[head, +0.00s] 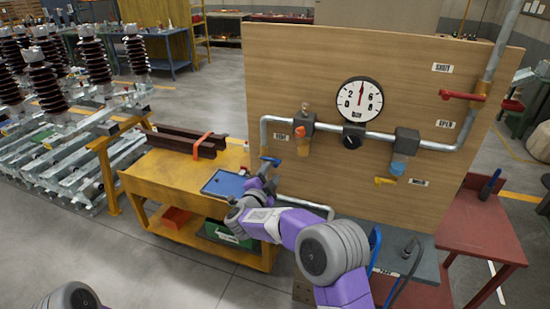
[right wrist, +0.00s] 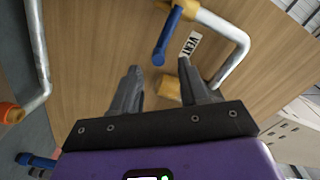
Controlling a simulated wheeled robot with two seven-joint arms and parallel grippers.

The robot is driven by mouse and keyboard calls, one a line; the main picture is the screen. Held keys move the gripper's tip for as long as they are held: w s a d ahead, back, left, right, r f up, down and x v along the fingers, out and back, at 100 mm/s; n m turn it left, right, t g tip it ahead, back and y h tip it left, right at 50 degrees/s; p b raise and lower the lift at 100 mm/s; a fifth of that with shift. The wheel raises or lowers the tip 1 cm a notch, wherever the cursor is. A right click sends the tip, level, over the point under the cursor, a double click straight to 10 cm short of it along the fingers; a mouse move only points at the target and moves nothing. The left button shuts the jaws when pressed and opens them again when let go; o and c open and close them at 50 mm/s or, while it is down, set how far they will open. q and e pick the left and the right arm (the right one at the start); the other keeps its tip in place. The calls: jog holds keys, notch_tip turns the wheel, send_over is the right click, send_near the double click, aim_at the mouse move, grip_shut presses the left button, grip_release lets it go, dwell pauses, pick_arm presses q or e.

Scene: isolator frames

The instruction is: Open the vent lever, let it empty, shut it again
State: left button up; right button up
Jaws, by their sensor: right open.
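The vent lever is a blue handle (right wrist: 167,38) on a yellow valve body, beside a label reading VENT (right wrist: 191,44) in the right wrist view. A blue handle (head: 270,161) also shows below the left pipe bend in the head view, just beyond my right gripper (head: 262,180). My right gripper (right wrist: 160,68) is open and empty, its fingers pointing at the board, with the blue handle ahead of the fingertips and not between them. The pressure gauge (head: 351,107) has its needle pointing nearly straight up. My left gripper is out of view.
The wooden board (head: 300,70) carries pipes, an orange-bowled unit (head: 302,146), a blue-bowled unit (head: 398,165), a yellow lever (head: 385,181) and a red lever (head: 461,96) between SHUT and OPEN labels. A yellow cart (head: 160,190) with a blue tray (head: 222,184) stands left.

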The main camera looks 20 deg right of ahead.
aim_at(277, 161)
jog(key=shift+x, duration=3.3)
jog(key=shift+s+d, duration=0.1)
